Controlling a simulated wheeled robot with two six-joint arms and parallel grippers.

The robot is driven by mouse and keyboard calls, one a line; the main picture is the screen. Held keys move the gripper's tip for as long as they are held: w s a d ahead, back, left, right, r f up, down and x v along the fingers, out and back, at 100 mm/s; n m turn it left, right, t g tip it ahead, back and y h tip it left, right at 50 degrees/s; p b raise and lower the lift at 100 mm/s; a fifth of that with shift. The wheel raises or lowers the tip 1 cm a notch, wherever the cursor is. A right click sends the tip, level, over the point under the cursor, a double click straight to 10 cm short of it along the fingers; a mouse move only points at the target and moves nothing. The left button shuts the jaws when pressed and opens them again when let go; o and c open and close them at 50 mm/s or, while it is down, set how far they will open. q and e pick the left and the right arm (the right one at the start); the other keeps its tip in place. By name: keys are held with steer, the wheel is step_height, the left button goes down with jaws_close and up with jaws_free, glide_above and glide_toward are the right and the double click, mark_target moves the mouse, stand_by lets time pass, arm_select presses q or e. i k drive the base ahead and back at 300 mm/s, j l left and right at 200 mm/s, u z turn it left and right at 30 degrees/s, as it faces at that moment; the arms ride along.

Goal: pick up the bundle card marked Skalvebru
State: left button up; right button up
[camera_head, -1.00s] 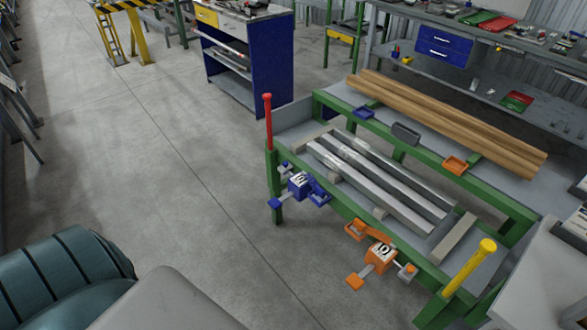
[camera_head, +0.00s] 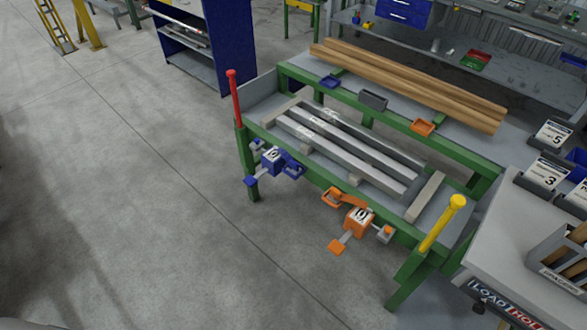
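One card (camera_head: 553,133) bears a large 5, and another card (camera_head: 545,174) nearer bears a large 3. A third card (camera_head: 579,193) is cut off by the right edge. The small print on the cards is too small to read, so I cannot tell which one is marked Skalvebru. Neither of my grippers is in view.
The green-framed runout table (camera_head: 405,237) holds grey bars (camera_head: 345,150) and brown timber (camera_head: 410,85). Blue (camera_head: 274,160) and orange (camera_head: 358,220) fittings jut from its front. Red (camera_head: 234,100) and yellow (camera_head: 440,225) posts rise at its corners. Floor (camera_head: 120,200) at left is clear.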

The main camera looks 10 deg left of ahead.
mark_target(548, 170)
steer(key=z, duration=1.45)
